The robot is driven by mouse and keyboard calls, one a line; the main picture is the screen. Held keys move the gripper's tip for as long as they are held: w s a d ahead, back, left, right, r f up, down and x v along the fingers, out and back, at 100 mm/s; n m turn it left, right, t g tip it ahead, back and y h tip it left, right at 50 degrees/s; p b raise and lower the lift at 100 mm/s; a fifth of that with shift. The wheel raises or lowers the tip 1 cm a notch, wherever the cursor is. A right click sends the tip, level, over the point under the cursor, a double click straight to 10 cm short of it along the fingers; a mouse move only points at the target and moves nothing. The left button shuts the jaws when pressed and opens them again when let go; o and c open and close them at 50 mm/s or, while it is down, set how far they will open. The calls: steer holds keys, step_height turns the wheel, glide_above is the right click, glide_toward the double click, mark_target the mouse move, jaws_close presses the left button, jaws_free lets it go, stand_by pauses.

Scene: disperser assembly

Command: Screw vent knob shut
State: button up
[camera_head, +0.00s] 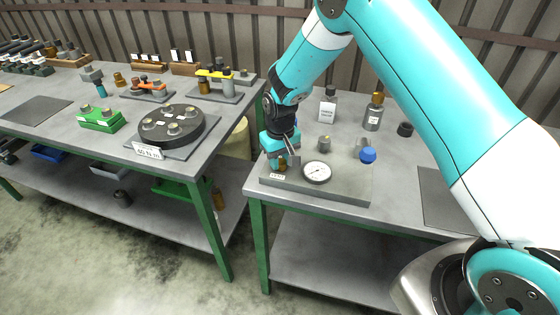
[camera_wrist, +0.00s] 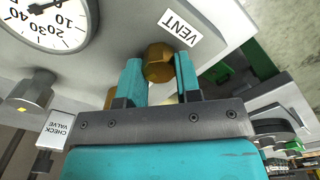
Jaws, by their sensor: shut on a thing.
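The vent knob (camera_wrist: 158,64) is a brass hexagonal knob beside the white VENT label (camera_wrist: 178,27) in the wrist view. My gripper (camera_wrist: 160,72) has its two teal fingers on either side of the knob and is shut on it. In the head view my gripper (camera_head: 281,161) points down at the front left of the grey block (camera_head: 340,187), and the brass knob (camera_head: 282,165) is partly hidden by it. The knob's thread and seat are hidden.
A round pressure gauge (camera_head: 317,172) is right of my gripper on the block. A steel hex fitting (camera_wrist: 30,92) is near the CHECK VALVE label (camera_wrist: 57,129). The left table (camera_head: 60,132) holds other parts.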

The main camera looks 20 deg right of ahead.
mark_target(280, 160)
steer(key=shift+m, duration=0.8)
steer(key=o, duration=0.9)
steer(key=shift+r, duration=0.15)
step_height(280, 160, up, 17)
steer(key=b, duration=0.2)
steer(key=shift+r+b, duration=0.15)
steer(key=shift+b, duration=0.25)
